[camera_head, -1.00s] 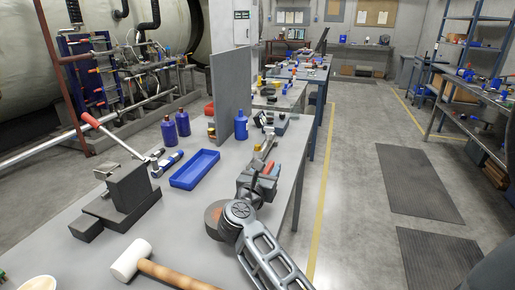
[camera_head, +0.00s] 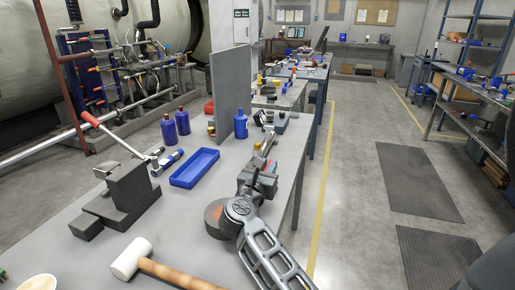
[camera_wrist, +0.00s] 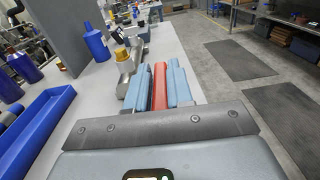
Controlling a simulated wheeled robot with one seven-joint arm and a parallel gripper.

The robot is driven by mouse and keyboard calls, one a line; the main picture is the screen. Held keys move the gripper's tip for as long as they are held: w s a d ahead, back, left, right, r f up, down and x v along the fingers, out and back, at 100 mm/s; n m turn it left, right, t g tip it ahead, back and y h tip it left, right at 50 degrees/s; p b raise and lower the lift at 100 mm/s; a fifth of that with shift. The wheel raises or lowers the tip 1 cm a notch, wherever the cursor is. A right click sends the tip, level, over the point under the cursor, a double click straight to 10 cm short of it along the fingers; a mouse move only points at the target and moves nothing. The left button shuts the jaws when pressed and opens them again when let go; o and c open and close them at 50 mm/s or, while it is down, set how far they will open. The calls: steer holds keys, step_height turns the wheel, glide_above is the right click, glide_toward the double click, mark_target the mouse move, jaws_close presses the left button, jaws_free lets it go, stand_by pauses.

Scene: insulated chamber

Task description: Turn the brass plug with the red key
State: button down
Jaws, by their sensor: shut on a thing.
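My gripper (camera_wrist: 158,92) is shut on the red key (camera_wrist: 159,85), which lies between its two blue-grey fingers in the wrist view. In the head view my gripper (camera_head: 266,172) is above the right side of the near bench. A grey metal fitting (camera_wrist: 131,70) lies just ahead and to the left of the fingers, and a brass-coloured piece (camera_wrist: 122,54), likely the brass plug, shows on it. The brass piece also shows in the head view (camera_head: 257,148). The key's far end seems apart from the brass piece, but the gap is hard to judge.
A blue tray (camera_head: 194,168), blue bottles (camera_head: 169,130) and a grey upright panel (camera_head: 232,92) stand left of my gripper. A dark block stand (camera_head: 130,190) and a mallet (camera_head: 132,258) are at the near left. The bench's right edge is close to my arm.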

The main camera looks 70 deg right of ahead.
stand_by(0.5)
steer(key=shift+r+p, duration=2.2)
steer(key=shift+r, duration=0.35)
steer(key=shift+s+f, duration=0.1)
